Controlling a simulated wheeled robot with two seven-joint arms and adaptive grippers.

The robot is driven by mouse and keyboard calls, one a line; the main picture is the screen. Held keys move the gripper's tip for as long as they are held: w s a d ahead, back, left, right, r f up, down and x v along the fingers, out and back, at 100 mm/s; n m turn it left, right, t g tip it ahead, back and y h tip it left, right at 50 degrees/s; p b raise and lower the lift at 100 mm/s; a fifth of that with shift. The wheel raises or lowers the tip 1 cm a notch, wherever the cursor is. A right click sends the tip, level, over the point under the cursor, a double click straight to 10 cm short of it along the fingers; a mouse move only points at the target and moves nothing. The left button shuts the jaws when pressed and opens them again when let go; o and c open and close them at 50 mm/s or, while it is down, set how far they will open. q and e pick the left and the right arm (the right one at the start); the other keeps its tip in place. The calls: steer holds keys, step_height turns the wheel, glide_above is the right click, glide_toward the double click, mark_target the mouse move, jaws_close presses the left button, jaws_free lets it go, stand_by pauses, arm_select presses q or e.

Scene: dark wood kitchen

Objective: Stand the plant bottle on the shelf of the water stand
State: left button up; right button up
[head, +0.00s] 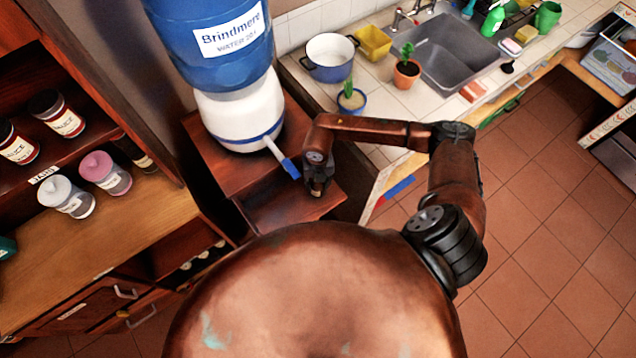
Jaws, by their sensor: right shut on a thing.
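The water stand (222,168) is dark wood, with a white dispenser and a big blue water bottle on top. Its lower shelf (275,214) juts out in front. My right gripper (317,190) points down over the right part of this shelf, beside the dispenser's blue tap lever. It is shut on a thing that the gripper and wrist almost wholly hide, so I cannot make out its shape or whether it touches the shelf. I cannot pick out the plant bottle for certain. My left gripper is not in view.
The blue tap lever (290,168) sticks out close to my right gripper. A tiled counter with a pot (330,62), potted plants (406,72) and a sink (455,55) is behind. A green bottle (493,20) stands by the sink. Shelves with jars (66,197) are at left.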

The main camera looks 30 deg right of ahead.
steer(key=o, duration=1.2)
steer(key=shift+r, duration=0.4)
step_height(320, 180, up, 12)
steer(key=shift+f, duration=0.25)
steer(key=shift+s+f, duration=0.1)
